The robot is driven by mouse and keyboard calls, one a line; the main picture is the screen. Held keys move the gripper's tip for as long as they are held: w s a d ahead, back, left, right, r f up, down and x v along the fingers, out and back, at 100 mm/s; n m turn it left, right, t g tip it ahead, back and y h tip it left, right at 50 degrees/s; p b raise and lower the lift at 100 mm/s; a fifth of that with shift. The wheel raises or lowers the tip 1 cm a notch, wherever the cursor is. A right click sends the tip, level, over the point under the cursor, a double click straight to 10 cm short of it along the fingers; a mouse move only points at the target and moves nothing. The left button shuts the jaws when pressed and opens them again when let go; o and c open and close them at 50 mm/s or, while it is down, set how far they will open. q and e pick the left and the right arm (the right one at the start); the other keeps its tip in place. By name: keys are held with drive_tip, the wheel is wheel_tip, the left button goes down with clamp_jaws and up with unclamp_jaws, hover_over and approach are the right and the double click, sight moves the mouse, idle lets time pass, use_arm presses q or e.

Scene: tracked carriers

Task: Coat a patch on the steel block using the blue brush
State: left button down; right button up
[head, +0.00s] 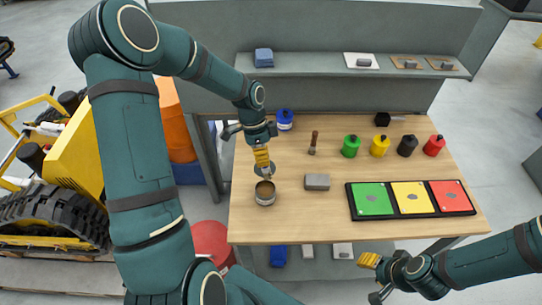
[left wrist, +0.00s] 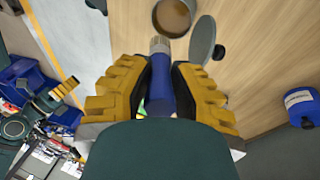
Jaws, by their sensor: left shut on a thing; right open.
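My left gripper (head: 262,160) is shut on the blue brush (left wrist: 160,90), seen between its yellow fingers in the left wrist view. The brush's pale tip points toward an open tin (head: 265,193), which also shows in the left wrist view (left wrist: 173,16) with brownish contents. A round grey lid (left wrist: 202,40) lies beside the tin. The steel block (head: 317,182), a plain grey block, lies on the table to the right of the tin. In the head view the brush is mostly hidden by the fingers. My right gripper (head: 371,272) is open near the table's front right edge.
A black tray with green, yellow and red panels (head: 411,214) lies on the wooden table (head: 300,228). Several coloured pots (head: 351,146) and a brown-handled tool (head: 313,143) stand behind. A blue pot (head: 285,120) is near the back left. A raised shelf (head: 310,62) runs behind.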

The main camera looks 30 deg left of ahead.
use_arm(q)
drive_tip(key=shift+s+a+r+m, duration=0.25)
drive_tip(key=shift+a+r+m, duration=0.05)
drive_tip(key=shift+r+m, duration=0.1)
drive_tip(key=shift+f, duration=0.15)
drive_tip(key=shift+f+b, duration=0.6)
drive_tip(key=shift+f, duration=0.3)
wheel_tip(320, 180, down, 4)
drive_tip(key=b, duration=0.3)
use_arm(e)
wheel_tip(320, 180, down, 4)
drive_tip(key=shift+s+a+f, duration=0.15)
drive_tip(key=shift+f, duration=0.05)
use_arm(q)
drive_tip(key=shift+s+f+b, duration=0.1)
drive_tip(key=shift+f+b, duration=0.25)
drive_tip(key=shift+f, duration=0.35)
use_arm(e)
drive_tip(key=shift+f, duration=0.4)
idle(0.4)
use_arm(q)
drive_tip(key=shift+r+p, duration=2.55)
drive_tip(key=shift+r, duration=1.05)
use_arm(e)
wheel_tip(320, 180, up, 5)
drive_tip(key=shift+r, duration=0.1)
